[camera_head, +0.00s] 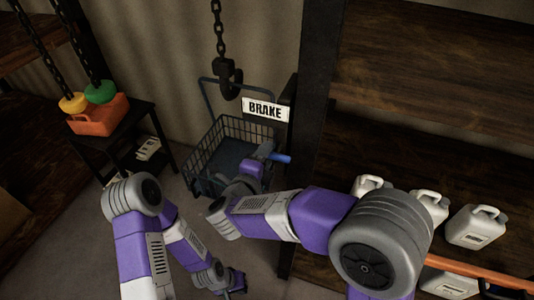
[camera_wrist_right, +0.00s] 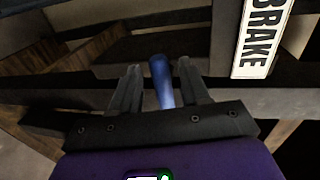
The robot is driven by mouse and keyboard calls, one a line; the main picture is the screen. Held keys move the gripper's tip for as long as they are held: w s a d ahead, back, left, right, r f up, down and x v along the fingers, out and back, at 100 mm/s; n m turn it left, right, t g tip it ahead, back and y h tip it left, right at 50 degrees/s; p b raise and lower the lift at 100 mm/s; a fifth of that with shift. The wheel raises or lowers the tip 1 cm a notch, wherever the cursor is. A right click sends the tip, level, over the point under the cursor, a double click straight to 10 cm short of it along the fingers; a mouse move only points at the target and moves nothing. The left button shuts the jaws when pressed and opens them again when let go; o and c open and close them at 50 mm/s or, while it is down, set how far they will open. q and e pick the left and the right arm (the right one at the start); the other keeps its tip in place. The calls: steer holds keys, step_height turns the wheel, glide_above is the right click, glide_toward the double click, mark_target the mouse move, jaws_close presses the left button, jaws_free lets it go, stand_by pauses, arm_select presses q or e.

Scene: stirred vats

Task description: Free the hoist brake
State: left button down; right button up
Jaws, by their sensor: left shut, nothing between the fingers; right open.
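The white BRAKE sign (camera_head: 265,109) is on a dark post beside the shelving. A blue brake handle (camera_head: 283,158) sticks out to the right below it. In the right wrist view the blue handle (camera_wrist_right: 161,82) lies between the two fingers, with the sign (camera_wrist_right: 262,38) at upper right. My right gripper (camera_head: 266,152) is open around the handle; I cannot tell whether the fingers touch it. My left gripper (camera_head: 238,282) is shut and empty, low near the floor. A black hook (camera_head: 227,77) hangs from a chain above the cart.
A blue wire cart (camera_head: 215,150) stands behind my right gripper. Shelving (camera_head: 440,60) at right holds several white jugs (camera_head: 476,227).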

steer(key=v, duration=0.6)
stand_by(0.4)
